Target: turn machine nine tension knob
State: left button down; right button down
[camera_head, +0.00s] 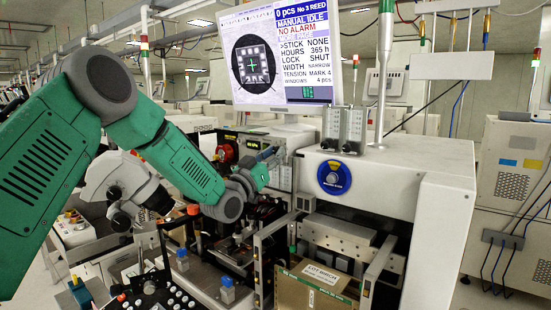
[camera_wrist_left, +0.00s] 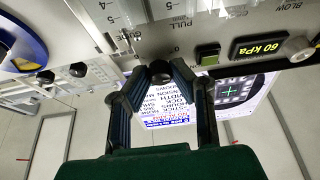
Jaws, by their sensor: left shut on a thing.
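My left arm comes in from the left in the head view, and its green hand reaches the front panel (camera_head: 283,178) of the machine. My left gripper (camera_head: 270,153) is small there, and its fingertips are hard to make out. In the left wrist view the two dark fingers of my left gripper (camera_wrist_left: 160,76) close from both sides on a small black round knob (camera_wrist_left: 160,70). The knob sits at the edge of a grey panel, below the word PULL. The fingers hide its sides. My right gripper is not in view.
A monitor (camera_head: 283,55) stands above the panel and shows a tension line reading MARK 4. A blue dial (camera_head: 334,178) is on the white housing.

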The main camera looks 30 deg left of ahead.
pick_arm(q)
jog(key=shift+a+f+m+g+h+b, duration=0.1)
jog(key=shift+m+g+h+b, duration=1.1)
jog(key=shift+m, duration=3.65)
jog(key=shift+r+m+g+h+b, duration=0.15)
jog(key=shift+m+g+b, duration=1.95)
jog(key=shift+m, duration=2.8)
jog(key=shift+a+f+m+g+h+b, duration=0.15)
jog(key=shift+m+g+h+b, duration=0.75)
jog(key=shift+m+b, duration=2.7)
jog(key=m+p, duration=0.2)
jog(key=shift+d+m+y+p, duration=0.1)
jog(key=shift+m+y+p, duration=0.15)
jog(key=shift+m+p, duration=0.1)
jog(key=c, duration=1.6)
grip_release()
jog(key=shift+o, duration=0.9)
jog(key=shift+s+r, duration=0.1)
jog(key=shift+r, duration=0.15)
